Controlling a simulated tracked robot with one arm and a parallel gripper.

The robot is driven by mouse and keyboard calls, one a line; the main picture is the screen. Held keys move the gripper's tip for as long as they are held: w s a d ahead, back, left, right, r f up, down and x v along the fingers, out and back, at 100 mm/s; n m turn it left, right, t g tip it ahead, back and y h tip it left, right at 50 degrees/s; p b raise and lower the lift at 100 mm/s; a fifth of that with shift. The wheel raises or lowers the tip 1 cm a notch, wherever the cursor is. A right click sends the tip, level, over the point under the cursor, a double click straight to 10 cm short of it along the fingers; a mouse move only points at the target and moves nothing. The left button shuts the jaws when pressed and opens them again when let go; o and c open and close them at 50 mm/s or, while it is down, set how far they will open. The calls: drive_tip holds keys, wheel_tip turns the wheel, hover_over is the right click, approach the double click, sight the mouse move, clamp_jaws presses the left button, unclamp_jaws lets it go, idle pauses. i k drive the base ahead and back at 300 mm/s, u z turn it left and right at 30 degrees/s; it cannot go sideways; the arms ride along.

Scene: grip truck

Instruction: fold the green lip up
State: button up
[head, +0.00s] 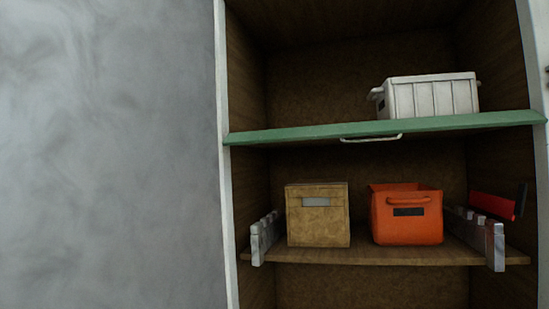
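The green lip (300,133) is a long flat strip across the front of the upper shelf in the cabinet. It lies roughly level, its face seen nearly edge-on. A pale metal handle (371,138) hangs along its front edge, near the middle. A white ribbed crate (432,98) stands on the upper shelf behind the lip, to the right. I cannot tell whether the crate touches the lip. My gripper does not show in the head view.
The lower shelf (370,256) holds a tan box (318,222), an orange bin (407,220) and grey notched pieces at left (264,238) and right (495,246). A red object (491,205) is at far right. The upper shelf's left part is empty. A grey wall (110,150) fills the left.

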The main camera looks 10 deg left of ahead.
sight(517, 118)
drive_tip(key=u, duration=0.15)
drive_tip(key=i, duration=1.25)
drive_tip(key=z, duration=0.8)
drive_tip(key=i, duration=0.55)
drive_tip(key=z, duration=0.4)
drive_tip(key=k, duration=0.9)
drive_tip(key=z, duration=0.2)
drive_tip(key=i, duration=0.9)
drive_tip(key=u, duration=0.1)
